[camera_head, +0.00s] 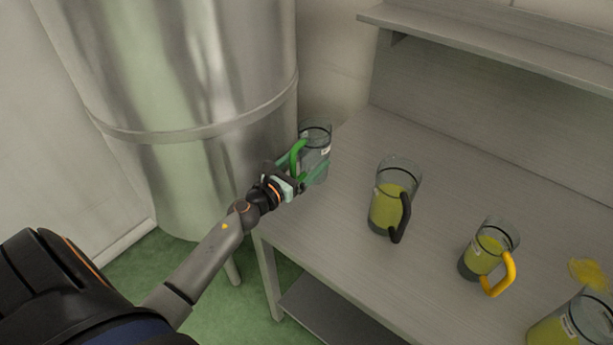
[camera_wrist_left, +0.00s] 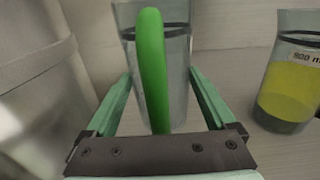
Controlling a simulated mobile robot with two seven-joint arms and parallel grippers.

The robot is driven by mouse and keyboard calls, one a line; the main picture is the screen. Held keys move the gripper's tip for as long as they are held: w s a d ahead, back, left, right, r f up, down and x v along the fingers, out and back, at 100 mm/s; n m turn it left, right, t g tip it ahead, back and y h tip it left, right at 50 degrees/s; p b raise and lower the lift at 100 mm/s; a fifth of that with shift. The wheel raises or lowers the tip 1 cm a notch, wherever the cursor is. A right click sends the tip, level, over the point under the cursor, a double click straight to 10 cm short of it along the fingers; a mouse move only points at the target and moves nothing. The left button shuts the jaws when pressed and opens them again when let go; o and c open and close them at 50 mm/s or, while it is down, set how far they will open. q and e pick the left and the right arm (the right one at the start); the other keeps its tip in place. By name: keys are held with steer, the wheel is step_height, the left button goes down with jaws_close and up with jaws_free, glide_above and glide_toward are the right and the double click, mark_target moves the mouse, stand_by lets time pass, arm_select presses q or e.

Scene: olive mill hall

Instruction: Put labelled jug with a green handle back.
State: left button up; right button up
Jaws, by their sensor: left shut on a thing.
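The labelled jug with a green handle (camera_head: 316,160) is clear, looks empty and stands upright at the left end of the metal table. A small white label shows near its rim. In the left wrist view the jug (camera_wrist_left: 177,75) is straight ahead, its green handle towards me. My left gripper (camera_head: 306,180) is shut on this jug, with a finger along each side of the body and the handle between them; it also shows in the left wrist view (camera_wrist_left: 162,100). I cannot tell whether the jug's base touches the table. My right gripper is not in view.
On the table (camera_head: 335,220) stand a jug with a black handle (camera_head: 389,205), a jug with a yellow handle (camera_head: 482,255) and another jug (camera_head: 560,328), all holding yellow-green liquid. A steel tank (camera_head: 200,80) is close on the left. A shelf (camera_head: 480,42) runs along the back.

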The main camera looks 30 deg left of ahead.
mark_target(306, 170)
arm_select(q)
steer(key=shift+w+a+f, duration=0.2)
steer(key=shift+f, duration=0.15)
step_height(306, 170, down, 3)
steer(key=shift+w+a+r+b, duration=0.15)
steer(key=shift+r+b, duration=0.05)
steer(key=shift+b, duration=0.75)
steer(key=shift+f, duration=0.3)
steer(key=shift+f+b, duration=0.25)
steer(key=shift+b, duration=0.05)
steer(key=o, duration=1.6)
steer(key=shift+c, duration=0.2)
steer(key=shift+r, duration=0.2)
